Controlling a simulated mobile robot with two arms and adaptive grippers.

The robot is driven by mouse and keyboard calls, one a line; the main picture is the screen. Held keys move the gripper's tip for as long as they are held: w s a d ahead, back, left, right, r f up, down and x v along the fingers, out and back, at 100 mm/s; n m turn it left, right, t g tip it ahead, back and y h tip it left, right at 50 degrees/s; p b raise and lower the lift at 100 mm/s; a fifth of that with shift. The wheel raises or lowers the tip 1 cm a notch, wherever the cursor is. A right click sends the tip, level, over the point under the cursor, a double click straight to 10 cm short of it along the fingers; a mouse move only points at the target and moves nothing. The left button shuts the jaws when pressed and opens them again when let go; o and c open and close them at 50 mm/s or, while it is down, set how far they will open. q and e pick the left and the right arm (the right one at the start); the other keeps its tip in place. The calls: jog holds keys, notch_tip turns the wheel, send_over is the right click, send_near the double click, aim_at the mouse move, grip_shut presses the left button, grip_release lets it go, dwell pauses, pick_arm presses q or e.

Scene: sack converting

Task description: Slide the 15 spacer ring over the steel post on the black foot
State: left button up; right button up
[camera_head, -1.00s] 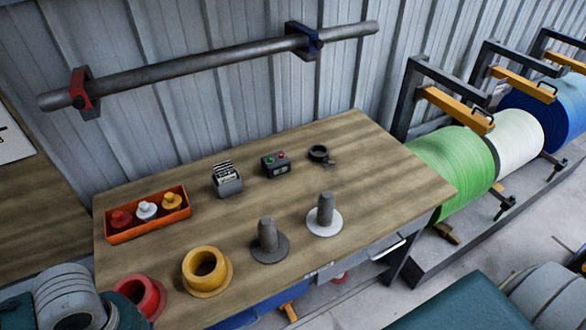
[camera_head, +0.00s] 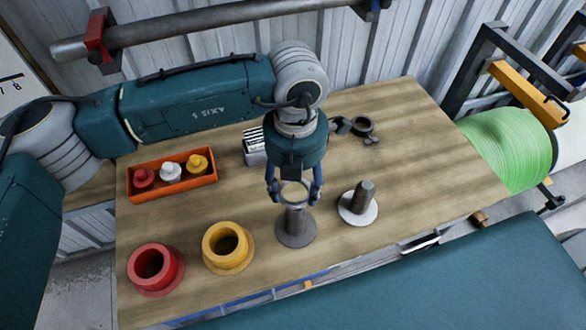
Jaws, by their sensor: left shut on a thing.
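My left gripper (camera_head: 294,190) points down over the table and is shut on a grey spacer ring (camera_head: 283,203); no number is readable on it. The steel post (camera_head: 295,219) stands upright on the round dark foot (camera_head: 296,239) directly below. The ring overlaps the post's top in the picture; I cannot tell whether it is just above the tip or around it. A second steel post (camera_head: 364,194) stands on a pale foot (camera_head: 358,212) to the right. My right gripper is not in view.
The wooden table (camera_head: 430,150) is clear at the right. A yellow flanged ring (camera_head: 228,247) and a red one (camera_head: 156,268) stand at the front left. An orange tray (camera_head: 135,196) with small knobbed pieces lies behind them. A black ring-shaped item (camera_head: 362,126) lies behind the posts.

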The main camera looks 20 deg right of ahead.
aim_at(296, 207)
pick_arm(q)
jog(key=shift+d+r+n, duration=0.15)
jog(key=shift+r+n, duration=0.05)
jog(key=shift+n, duration=0.1)
jog(key=shift+s, duration=0.15)
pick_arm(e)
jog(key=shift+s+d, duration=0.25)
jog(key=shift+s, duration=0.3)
pick_arm(q)
jog(key=shift+f, duration=0.1)
jog(key=shift+f, duration=0.7)
jog(key=shift+f+b, duration=0.6)
jog(key=shift+f, duration=0.95)
notch_tip(296, 207, down, 5)
jog(key=b, duration=0.5)
jog(key=shift+f+b, duration=2.65)
jog(key=shift+b, duration=0.35)
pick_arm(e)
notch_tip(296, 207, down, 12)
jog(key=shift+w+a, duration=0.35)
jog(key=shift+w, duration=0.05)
